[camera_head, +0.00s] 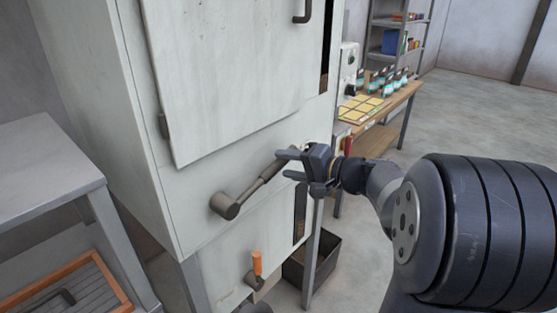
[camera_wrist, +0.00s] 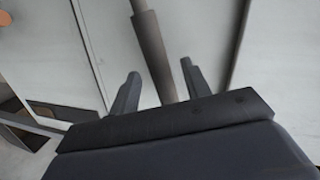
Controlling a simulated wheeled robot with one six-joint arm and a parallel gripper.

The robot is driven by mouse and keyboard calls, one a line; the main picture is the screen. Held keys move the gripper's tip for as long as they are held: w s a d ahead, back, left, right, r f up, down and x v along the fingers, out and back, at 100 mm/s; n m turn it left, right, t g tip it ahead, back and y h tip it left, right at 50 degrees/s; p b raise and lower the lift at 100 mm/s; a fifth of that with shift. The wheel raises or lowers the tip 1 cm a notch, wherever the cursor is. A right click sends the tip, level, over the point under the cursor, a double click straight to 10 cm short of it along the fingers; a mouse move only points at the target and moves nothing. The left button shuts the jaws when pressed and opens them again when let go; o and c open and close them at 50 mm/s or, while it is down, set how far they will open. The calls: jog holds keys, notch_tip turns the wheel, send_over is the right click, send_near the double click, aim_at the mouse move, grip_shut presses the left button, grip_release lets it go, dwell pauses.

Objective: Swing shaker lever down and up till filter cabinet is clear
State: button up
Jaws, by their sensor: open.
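The shaker lever (camera_head: 256,187) is a grey rod with a round hub on the front of the pale filter cabinet (camera_head: 150,190). It points up and to the right from its hub, and its thicker grip end reaches my gripper (camera_head: 287,164). In the wrist view the lever's grip (camera_wrist: 154,58) runs between the two spread fingers of my gripper (camera_wrist: 158,82), with a gap on each side. My gripper is open around the grip. The lever's far tip is hidden behind the gripper body.
A grey table (camera_head: 45,175) stands at left. A wooden bench (camera_head: 385,118) with jars stands behind at right. The floor at far right is open.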

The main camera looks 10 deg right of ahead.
aim_at(284, 164)
jog(key=shift+x, duration=1.65)
grip_shut()
